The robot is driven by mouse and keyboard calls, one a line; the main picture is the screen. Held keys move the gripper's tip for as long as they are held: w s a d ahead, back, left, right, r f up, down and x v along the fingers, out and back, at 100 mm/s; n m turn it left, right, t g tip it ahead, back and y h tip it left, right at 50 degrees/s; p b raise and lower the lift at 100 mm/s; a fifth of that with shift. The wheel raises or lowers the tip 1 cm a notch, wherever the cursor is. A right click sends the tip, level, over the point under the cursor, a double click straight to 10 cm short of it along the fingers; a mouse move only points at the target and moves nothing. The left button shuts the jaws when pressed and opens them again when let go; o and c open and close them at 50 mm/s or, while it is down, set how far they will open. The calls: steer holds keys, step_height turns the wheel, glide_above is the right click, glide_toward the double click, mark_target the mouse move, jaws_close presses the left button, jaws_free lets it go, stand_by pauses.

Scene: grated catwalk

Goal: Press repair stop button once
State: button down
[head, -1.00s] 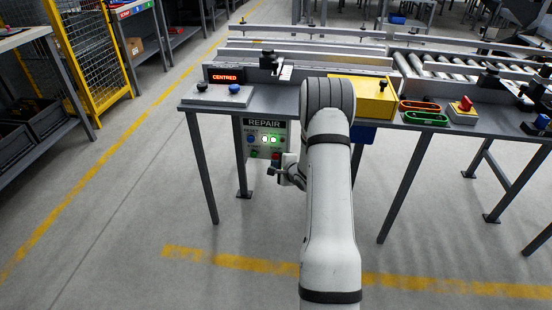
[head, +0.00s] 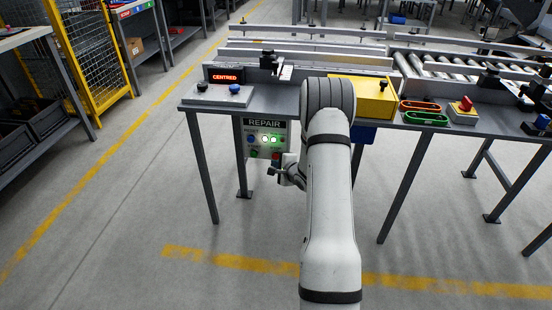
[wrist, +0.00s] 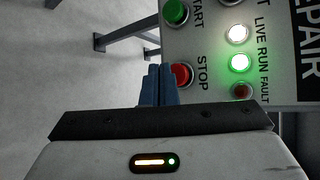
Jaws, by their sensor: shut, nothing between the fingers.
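The repair panel (head: 267,125) hangs under the front of the bench, with a REPAIR header and lit lamps. In the wrist view the red stop button (wrist: 181,74) sits beside the word STOP, below the green start button (wrist: 176,12). My gripper (wrist: 160,70) is shut, its blue fingers together and empty. The fingertips overlap the left edge of the stop button in the wrist view; I cannot tell whether they touch it. In the head view my gripper (head: 279,171) is at the lower part of the panel, partly hidden by my arm.
The live lamp (wrist: 238,33) and run lamp (wrist: 241,62) are lit; the fault lamp (wrist: 242,91) is dull red. On the bench (head: 290,103) stand a CENTRED display (head: 224,77), a yellow box (head: 372,98) and another red button (head: 465,104). The floor in front is clear.

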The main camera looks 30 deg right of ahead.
steer(key=shift+w+d, duration=0.1)
steer(key=shift+w, duration=0.05)
steer(key=shift+w+d+p, duration=0.15)
steer(key=shift+w+p, duration=0.15)
steer(key=shift+p, duration=0.05)
steer(key=shift+w+d, duration=0.45)
steer(key=shift+w, duration=0.2)
stand_by(1.2)
steer(key=shift+s+a+p, duration=0.1)
steer(key=shift+p, duration=0.2)
steer(key=shift+s+a, duration=0.6)
steer(key=shift+s, duration=0.3)
steer(key=shift+s+a+p, duration=0.25)
steer(key=shift+s+a, duration=0.45)
steer(key=shift+s, duration=0.35)
steer(key=shift+s+a+p, duration=0.2)
steer(key=shift+s+a, duration=0.5)
steer(key=shift+s, duration=0.35)
